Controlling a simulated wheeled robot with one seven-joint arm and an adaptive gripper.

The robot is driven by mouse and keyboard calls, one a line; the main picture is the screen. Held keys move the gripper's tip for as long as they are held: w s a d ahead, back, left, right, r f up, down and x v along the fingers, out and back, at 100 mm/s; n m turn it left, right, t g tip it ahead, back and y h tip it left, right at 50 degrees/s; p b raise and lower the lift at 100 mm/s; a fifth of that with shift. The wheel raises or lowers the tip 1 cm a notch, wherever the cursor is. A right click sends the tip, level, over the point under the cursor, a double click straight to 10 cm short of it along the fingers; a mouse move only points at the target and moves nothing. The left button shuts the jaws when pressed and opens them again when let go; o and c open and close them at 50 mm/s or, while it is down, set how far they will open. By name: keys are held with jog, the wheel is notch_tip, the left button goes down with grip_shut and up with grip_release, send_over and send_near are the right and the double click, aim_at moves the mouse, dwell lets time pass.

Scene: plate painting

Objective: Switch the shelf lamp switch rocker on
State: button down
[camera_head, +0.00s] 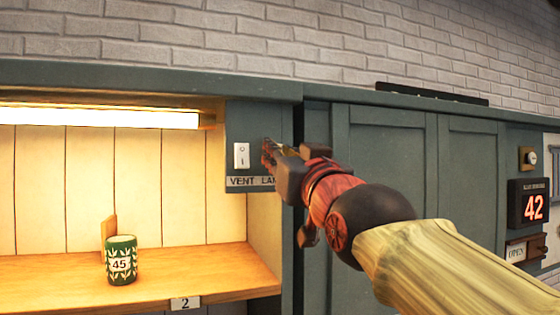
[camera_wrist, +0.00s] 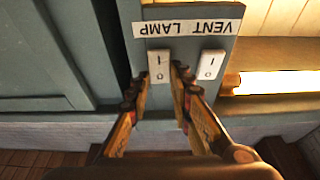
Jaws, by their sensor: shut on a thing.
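The switch plate (camera_head: 261,120) carries a VENT LAMP label (camera_head: 238,182), upside down in the wrist view (camera_wrist: 187,27). The lamp rocker (camera_wrist: 159,66) is the white one under LAMP, marked I and O. My gripper (camera_wrist: 158,80) has one fingertip on each side of it and is shut on it. In the head view my gripper (camera_head: 272,153) reaches the plate from the right and hides this rocker. The white vent rocker (camera_head: 241,156) stands beside it, clear of the fingers. The shelf lamp (camera_head: 100,117) is glowing.
The lit shelf (camera_head: 215,268) holds a green mug (camera_head: 121,262) marked 45. Closed cabinet doors (camera_head: 385,150) stand right of the plate.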

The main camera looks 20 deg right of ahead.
jog(key=shift+r, duration=0.1)
jog(key=c, duration=1.6)
grip_release()
jog(key=shift+s, duration=0.1)
jog(key=v, duration=1.2)
